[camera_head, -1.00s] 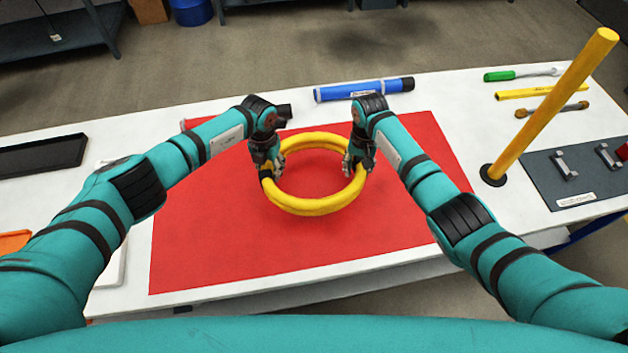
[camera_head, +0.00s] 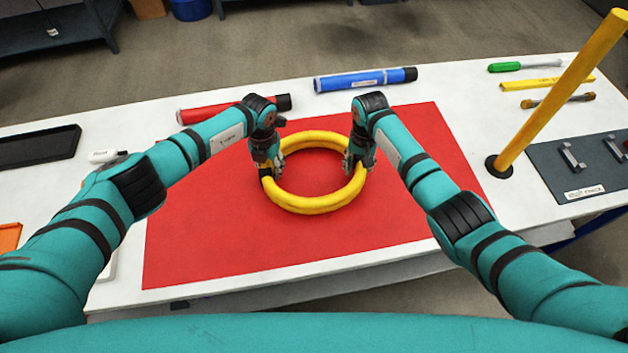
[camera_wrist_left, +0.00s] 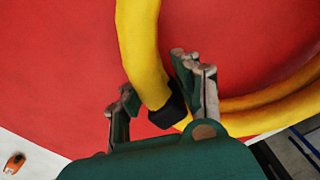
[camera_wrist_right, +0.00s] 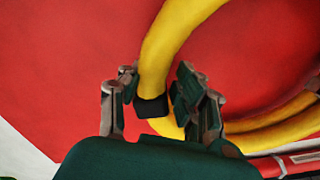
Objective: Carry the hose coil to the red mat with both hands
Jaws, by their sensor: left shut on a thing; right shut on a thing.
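The yellow hose coil (camera_head: 315,205) is a ring above or on the red mat (camera_head: 400,225), near its middle in the head view; I cannot tell whether it touches. My left gripper (camera_head: 270,170) is shut on the coil's left side, and my right gripper (camera_head: 357,162) is shut on its right side. In the left wrist view, the fingers (camera_wrist_left: 160,85) sit either side of the hose (camera_wrist_left: 141,45) by a dark band. The right wrist view shows the same for the right fingers (camera_wrist_right: 155,88) and hose (camera_wrist_right: 175,35).
A red tube (camera_head: 225,109) and a blue tube (camera_head: 350,81) lie behind the mat. A yellow post (camera_head: 555,95) stands at right, near a grey panel (camera_head: 590,180) and several tools. A black tray (camera_head: 38,147) lies at left. The mat around the coil is bare.

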